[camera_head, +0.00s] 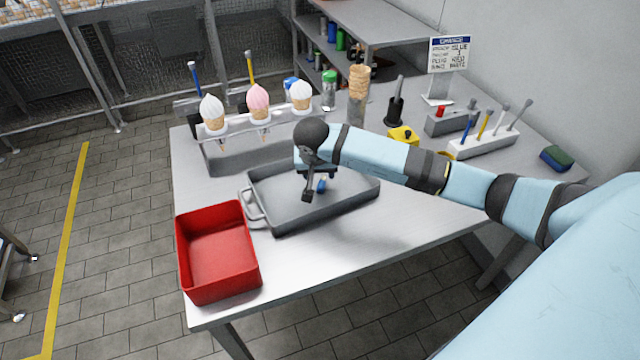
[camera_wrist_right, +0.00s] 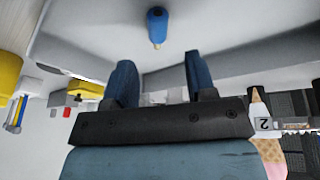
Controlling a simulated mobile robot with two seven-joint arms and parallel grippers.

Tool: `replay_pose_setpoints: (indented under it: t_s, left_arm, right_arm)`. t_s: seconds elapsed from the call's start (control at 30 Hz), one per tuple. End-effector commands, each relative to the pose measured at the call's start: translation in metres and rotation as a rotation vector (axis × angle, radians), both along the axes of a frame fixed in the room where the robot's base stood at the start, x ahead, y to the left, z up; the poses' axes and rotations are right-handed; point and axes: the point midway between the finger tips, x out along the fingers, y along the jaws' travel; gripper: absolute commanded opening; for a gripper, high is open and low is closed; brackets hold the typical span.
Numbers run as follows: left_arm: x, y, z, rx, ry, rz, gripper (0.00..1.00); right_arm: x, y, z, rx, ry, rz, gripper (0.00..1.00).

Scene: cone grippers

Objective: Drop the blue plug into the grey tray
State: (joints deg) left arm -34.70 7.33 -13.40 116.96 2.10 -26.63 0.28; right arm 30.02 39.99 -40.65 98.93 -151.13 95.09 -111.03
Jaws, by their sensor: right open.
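The blue plug (camera_head: 321,186) shows against the floor of the grey tray (camera_head: 358,196) in the head view, just below my right gripper (camera_head: 314,182). In the right wrist view the plug (camera_wrist_right: 157,26) is a small blue body with a pale yellowish tip, beyond the fingertips and clear of both fingers. I cannot tell whether it rests on the tray floor or is just above it. In that view my right gripper (camera_wrist_right: 159,65) has its fingers spread with nothing between them. My left gripper is not in view.
A red bin (camera_head: 217,255) stands at the table's front left. A rack (camera_head: 262,150) with several ice-cream cones stands behind the tray. A yellow block (camera_head: 403,136), a white tool holder (camera_head: 483,146) and a sponge (camera_head: 556,158) are to the right. The front right of the table is clear.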

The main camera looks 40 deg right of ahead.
Motion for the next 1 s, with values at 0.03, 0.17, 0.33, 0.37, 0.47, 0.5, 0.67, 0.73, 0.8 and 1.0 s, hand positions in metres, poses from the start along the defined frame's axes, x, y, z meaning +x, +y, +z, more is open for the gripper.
replay_pose_setpoints:
  t_s: [0.03,0.17,0.33,0.37,0.47,0.5,0.67,0.73,0.8,1.0]
  left_arm:
    - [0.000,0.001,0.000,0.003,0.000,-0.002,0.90]
    - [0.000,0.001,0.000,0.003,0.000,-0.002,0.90]
    - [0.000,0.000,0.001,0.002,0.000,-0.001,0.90]
    - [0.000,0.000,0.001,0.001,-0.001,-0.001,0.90]
    - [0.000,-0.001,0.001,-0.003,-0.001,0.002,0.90]
    - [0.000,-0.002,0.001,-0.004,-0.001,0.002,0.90]
    - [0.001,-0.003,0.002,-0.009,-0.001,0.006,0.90]
    - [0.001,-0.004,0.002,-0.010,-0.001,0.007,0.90]
    - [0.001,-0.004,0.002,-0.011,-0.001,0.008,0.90]
    - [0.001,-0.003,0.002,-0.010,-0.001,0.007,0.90]
  right_arm:
    - [-0.001,0.001,0.008,-0.001,-0.003,0.002,0.51]
    - [-0.006,0.008,0.032,-0.002,-0.005,0.003,0.51]
    - [-0.015,0.018,0.070,-0.002,-0.005,0.002,0.51]
    - [-0.017,0.020,0.076,-0.002,-0.005,0.003,0.51]
    - [-0.021,0.025,0.095,0.000,-0.005,0.001,0.51]
    - [-0.023,0.027,0.101,-0.002,-0.003,0.003,0.51]
    - [-0.028,0.032,0.118,-0.001,-0.002,0.000,0.51]
    - [-0.029,0.033,0.122,-0.001,-0.001,0.000,0.51]
    - [-0.029,0.033,0.123,0.000,0.000,0.000,0.51]
    - [-0.029,0.034,0.124,-0.001,0.001,0.000,0.51]
